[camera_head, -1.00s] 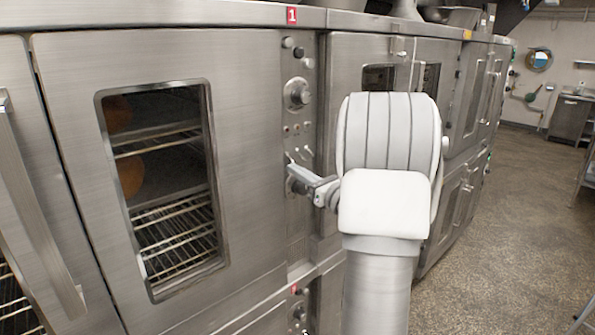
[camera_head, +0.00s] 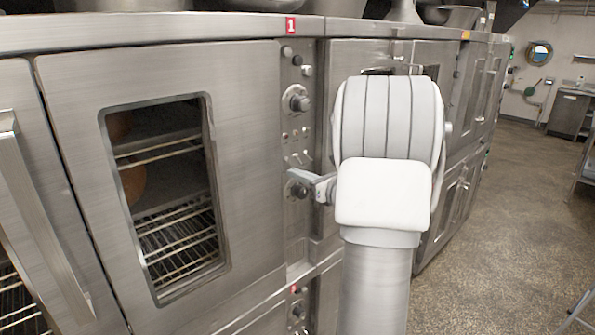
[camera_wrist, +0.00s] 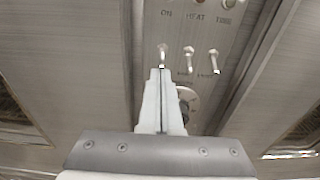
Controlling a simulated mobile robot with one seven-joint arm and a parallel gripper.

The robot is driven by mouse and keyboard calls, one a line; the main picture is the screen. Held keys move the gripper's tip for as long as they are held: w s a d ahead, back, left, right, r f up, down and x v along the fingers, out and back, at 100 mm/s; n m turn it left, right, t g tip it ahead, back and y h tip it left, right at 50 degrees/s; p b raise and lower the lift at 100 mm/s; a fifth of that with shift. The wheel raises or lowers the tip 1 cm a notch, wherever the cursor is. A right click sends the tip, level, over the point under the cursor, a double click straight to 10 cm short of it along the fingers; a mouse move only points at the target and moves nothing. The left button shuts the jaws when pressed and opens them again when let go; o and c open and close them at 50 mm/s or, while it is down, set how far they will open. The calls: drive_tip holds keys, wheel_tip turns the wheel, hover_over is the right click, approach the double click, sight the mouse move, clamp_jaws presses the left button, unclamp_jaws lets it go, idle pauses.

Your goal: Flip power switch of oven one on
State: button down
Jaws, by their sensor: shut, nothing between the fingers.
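Oven one is the large steel oven (camera_head: 250,110) with a red "1" label (camera_head: 290,26) above its control panel (camera_head: 296,70). In the wrist view the panel carries a row of toggle switches under labels that read roughly "ON", "HEAT" and a third word. The left switch (camera_wrist: 162,52) is under "ON"; whether it is up or down is unclear. My gripper (camera_wrist: 160,72) is shut and empty, its fingertips right at the lower end of that switch; I cannot tell if they touch. In the head view my gripper (camera_head: 291,174) is at the panel, its tip small.
Two more switches, a middle one (camera_wrist: 188,58) and a right one (camera_wrist: 213,61), stand close beside the left one. A round dial (camera_wrist: 187,98) is partly hidden behind my fingers. The oven door window (camera_head: 165,195) is left of the panel. Open floor (camera_head: 500,230) lies to the right.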

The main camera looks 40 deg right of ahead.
sight(287, 160)
drive_tip(key=shift+r, duration=0.3)
drive_tip(key=r+g+p, duration=0.1)
drive_tip(key=p, duration=0.1)
drive_tip(key=g+p, duration=0.2)
drive_tip(key=p, duration=0.1)
drive_tip(key=shift+s+r+p, duration=0.3)
drive_tip(key=shift+r+p, duration=0.05)
drive_tip(key=shift+r, duration=0.2)
drive_tip(key=shift+r+p, duration=0.45)
drive_tip(key=shift+r, duration=0.25)
drive_tip(key=shift+d+r, duration=0.1)
